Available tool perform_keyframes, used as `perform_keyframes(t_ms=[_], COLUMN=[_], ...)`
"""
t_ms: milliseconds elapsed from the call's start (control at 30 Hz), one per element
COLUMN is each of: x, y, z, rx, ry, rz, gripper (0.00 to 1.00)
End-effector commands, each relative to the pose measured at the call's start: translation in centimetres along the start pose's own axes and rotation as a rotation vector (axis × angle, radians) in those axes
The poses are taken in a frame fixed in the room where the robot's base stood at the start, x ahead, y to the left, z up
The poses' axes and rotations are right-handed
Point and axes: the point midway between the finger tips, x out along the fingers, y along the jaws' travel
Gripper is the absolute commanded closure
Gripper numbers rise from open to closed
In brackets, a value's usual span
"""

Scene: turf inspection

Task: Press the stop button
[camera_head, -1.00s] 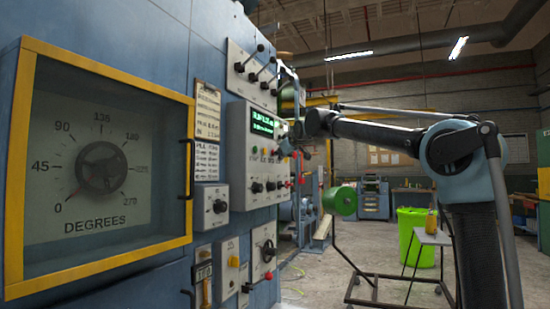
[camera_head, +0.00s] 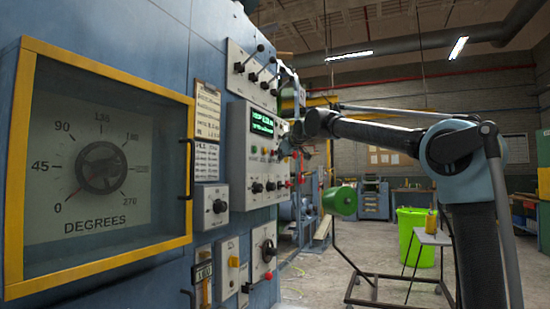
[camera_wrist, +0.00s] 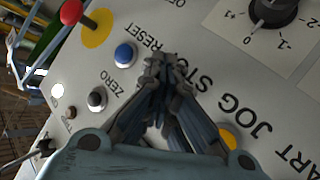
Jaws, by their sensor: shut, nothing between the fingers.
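In the wrist view a grey control panel (camera_wrist: 190,22) carries labels reading RESET, ZERO, JOG and a partly covered "STO". The stop button itself is hidden behind my gripper (camera_wrist: 158,66). My fingers are shut and empty, with their tips over the panel near the "STO" label. Whether they touch the panel I cannot tell. A blue button (camera_wrist: 125,54) is by RESET, a dark button (camera_wrist: 97,99) by ZERO and a yellow button (camera_wrist: 228,136), partly covered, by JOG. In the head view my gripper is small beside the control box with a green display (camera_head: 262,123).
A red knob (camera_wrist: 72,12) on a yellow disc stands out near the buttons, and a black rotary knob (camera_wrist: 272,10) is at the upper right. In the head view a yellow-framed dial window (camera_head: 190,110) fills the left. A wheeled stand (camera_head: 435,236) is on the floor.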

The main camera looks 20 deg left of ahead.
Motion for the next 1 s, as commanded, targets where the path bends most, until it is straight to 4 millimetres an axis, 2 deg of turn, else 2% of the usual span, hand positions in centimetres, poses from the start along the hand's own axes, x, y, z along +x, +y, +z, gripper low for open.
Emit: perform_keyframes(t_ms=[267,667,1000], x=[-0.9,-1.1,-3.0], y=[0.6,0.8,2.1], z=[0.7,0.8,2.2], rx=[0.002,0.001,0.002], ry=[0.000,0.000,-0.001], rz=[0.000,0.000,0.001], gripper=[1.00,1.00,1.00])
